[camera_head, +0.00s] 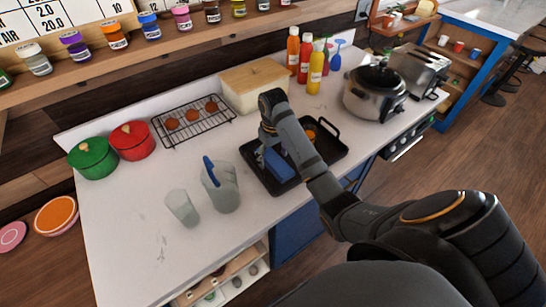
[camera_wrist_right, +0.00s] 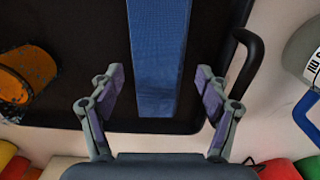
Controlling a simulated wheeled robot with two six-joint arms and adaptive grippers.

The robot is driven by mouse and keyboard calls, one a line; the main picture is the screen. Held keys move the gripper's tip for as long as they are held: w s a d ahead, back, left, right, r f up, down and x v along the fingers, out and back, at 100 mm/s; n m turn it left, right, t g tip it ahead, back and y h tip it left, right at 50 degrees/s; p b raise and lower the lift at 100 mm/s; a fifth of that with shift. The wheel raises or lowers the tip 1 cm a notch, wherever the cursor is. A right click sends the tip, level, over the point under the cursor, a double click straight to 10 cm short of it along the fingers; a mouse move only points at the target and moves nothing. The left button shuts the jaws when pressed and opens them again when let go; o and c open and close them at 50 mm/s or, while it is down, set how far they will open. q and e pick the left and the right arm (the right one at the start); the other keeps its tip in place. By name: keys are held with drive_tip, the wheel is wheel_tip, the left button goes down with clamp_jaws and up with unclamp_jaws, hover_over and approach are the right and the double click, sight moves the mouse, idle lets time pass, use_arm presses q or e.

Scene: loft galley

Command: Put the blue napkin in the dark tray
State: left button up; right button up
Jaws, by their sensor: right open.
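The blue napkin (camera_head: 279,164) is a folded strip over the floor of the dark tray (camera_head: 252,173), and looks to lie on it. In the right wrist view the napkin (camera_wrist_right: 160,50) runs between the fingers of my right gripper (camera_wrist_right: 158,74), with a gap on each side. The right gripper (camera_head: 264,140) is open over the tray's left part, and it partly hides the napkin in the head view. The dark tray (camera_wrist_right: 75,80) and its handle also show in the wrist view. My left gripper is not in view.
An orange item (camera_head: 311,134) sits in the tray's far part. A clear pitcher (camera_head: 222,190) with a blue handle and a glass (camera_head: 182,207) stand left of the tray. A wooden-lidded box (camera_head: 253,85), bottles (camera_head: 316,70) and a cooker (camera_head: 374,92) stand behind and right. The left front counter is clear.

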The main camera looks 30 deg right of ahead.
sight(273, 160)
wheel_tip(273, 160, up, 12)
drive_tip(key=p, duration=1)
drive_tip(key=shift+p, duration=0.3)
drive_tip(key=shift+f, duration=0.15)
